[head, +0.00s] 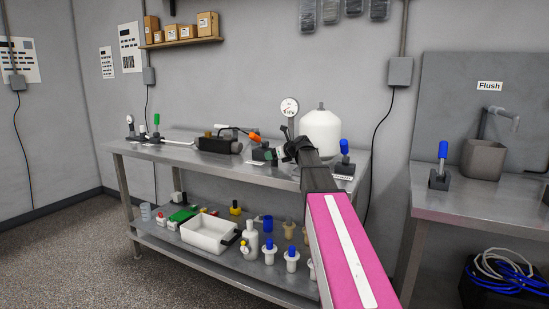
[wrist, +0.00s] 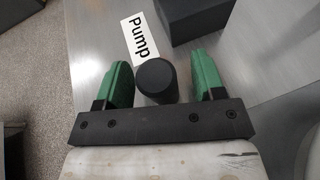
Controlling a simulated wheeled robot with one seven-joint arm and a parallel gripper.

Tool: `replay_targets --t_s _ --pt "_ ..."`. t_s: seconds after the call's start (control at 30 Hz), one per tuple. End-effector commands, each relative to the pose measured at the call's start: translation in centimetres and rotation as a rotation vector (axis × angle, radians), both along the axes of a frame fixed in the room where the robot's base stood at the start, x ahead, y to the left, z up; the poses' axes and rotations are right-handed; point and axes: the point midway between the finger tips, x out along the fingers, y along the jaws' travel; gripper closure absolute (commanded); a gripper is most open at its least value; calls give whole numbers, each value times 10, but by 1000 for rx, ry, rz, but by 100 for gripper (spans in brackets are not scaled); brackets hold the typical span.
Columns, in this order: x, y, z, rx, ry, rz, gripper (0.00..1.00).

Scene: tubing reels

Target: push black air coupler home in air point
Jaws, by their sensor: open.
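My gripper (wrist: 163,66) has two green fingers, spread apart, in the wrist view. A black round-ended cylinder (wrist: 155,75) stands between them, with a gap visible on each side. I cannot tell whether it is the black air coupler or another part. In the head view my gripper (head: 288,150) is over the right part of the steel bench, and my arm hides part of what lies there. I cannot single out the air point in either view.
The steel bench (wrist: 230,62) carries a "Pump" label (wrist: 139,40) and a black block (wrist: 194,15). A white tank (head: 320,133), a gauge (head: 289,107) and a blue-handled valve (head: 344,148) stand close to my gripper. A lower shelf holds a white tray (head: 190,237) and bottles.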

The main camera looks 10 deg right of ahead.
Motion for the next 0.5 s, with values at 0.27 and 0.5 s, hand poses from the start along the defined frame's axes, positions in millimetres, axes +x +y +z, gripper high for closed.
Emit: replay_targets --t_s 0.27,0.5 --pt "10 9 -6 0 1 1 37" --pt "10 9 -6 0 0 1 93"
